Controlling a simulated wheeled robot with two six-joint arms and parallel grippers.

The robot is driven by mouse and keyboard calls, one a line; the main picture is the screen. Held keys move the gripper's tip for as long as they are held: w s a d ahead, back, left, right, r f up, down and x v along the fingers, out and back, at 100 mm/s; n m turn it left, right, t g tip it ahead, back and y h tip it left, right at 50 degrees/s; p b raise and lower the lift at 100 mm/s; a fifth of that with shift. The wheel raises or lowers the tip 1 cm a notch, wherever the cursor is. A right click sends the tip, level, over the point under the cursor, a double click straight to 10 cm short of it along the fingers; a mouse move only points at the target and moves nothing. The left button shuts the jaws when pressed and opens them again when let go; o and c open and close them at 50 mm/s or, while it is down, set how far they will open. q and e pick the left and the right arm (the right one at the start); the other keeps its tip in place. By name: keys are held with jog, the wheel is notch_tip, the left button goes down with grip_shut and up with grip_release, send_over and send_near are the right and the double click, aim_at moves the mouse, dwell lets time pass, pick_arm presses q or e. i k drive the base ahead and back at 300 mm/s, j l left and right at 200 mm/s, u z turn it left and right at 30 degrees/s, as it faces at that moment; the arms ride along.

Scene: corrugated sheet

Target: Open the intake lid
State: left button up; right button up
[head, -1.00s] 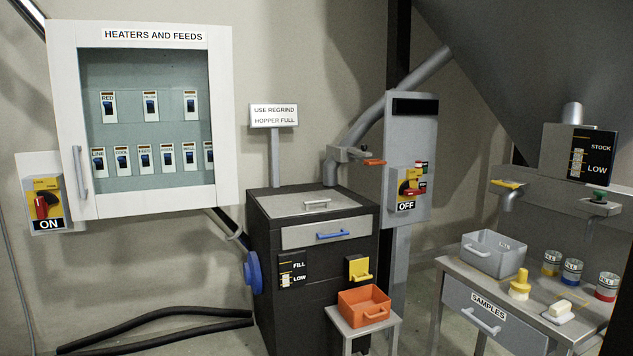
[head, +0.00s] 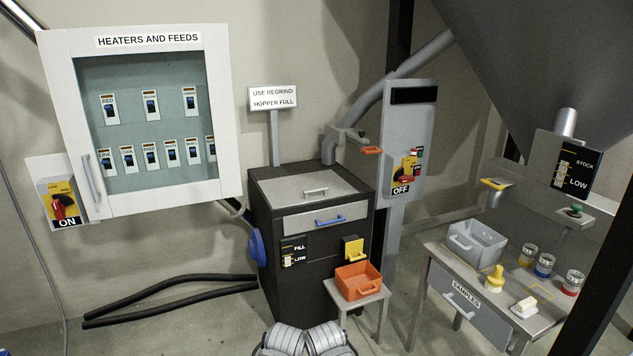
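A grey metal lid (head: 290,184) with a silver bar handle (head: 316,192) lies flat and closed on top of the black hopper cabinet (head: 280,284); it appears to be the intake lid. A grey drawer-like front with a blue handle (head: 330,220) sits just below it. Grey rounded parts of my own arms show at the bottom edge, well below the lid. Neither gripper can be made out, and nothing of mine touches the lid.
A small stool (head: 364,299) with an orange bin (head: 358,281) stands at the cabinet's front right. A samples table (head: 476,307) is at right, the heaters cabinet (head: 222,120) at left. Black hoses (head: 180,291) lie on the floor at left. A grey switch post (head: 396,210) stands behind.

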aim_at(291, 191)
jog(key=i+z, duration=0.15)
jog(key=i, duration=0.65)
jog(key=i+z, duration=0.15)
jog(key=i, duration=0.6)
jog(key=i+j+z, duration=0.15)
jog(key=i, duration=0.65)
jog(key=l, duration=0.05)
